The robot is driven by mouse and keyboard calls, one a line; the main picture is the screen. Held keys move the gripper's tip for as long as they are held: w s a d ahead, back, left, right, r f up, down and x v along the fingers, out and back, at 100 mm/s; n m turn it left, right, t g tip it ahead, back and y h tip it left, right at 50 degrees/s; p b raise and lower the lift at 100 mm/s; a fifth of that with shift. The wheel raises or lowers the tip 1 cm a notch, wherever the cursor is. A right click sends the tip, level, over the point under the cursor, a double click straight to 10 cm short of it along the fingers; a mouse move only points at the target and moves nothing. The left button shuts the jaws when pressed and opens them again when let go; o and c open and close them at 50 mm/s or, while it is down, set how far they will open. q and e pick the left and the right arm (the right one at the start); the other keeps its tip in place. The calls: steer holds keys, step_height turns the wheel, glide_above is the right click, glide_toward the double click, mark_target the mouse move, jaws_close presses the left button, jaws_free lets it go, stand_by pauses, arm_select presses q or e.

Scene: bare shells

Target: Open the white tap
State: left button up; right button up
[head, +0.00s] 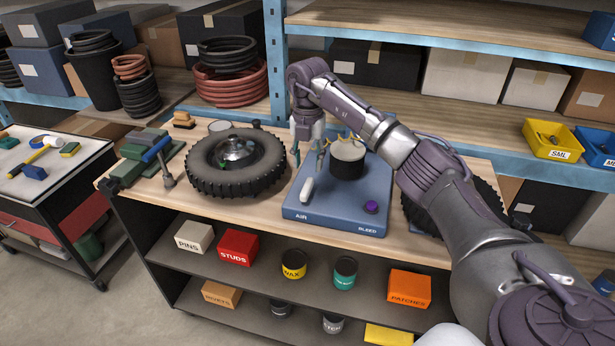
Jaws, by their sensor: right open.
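The white tap (307,190) is a short white lever on the left part of a blue panel (330,215), above the word AIR. It slants slightly up to the right. My right gripper (308,152) is open and empty, pointing down above and behind the tap. It appears apart from the tap, though the exact height gap is hard to judge. A purple knob (372,207) sits at the panel's right, above the word BLEED. My left gripper is out of view.
A black cylinder with a pale top (347,165) stands on the panel beside the gripper. A tyre (236,165) lies left of the panel, and another is partly hidden behind my arm. A green vise (135,165) is farther left. Boxes and cans fill the shelf below.

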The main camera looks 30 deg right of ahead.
mark_target(308, 184)
step_height(308, 184, down, 7)
steer(key=shift+r+p, duration=0.1)
steer(key=shift+p, duration=0.65)
jaws_close()
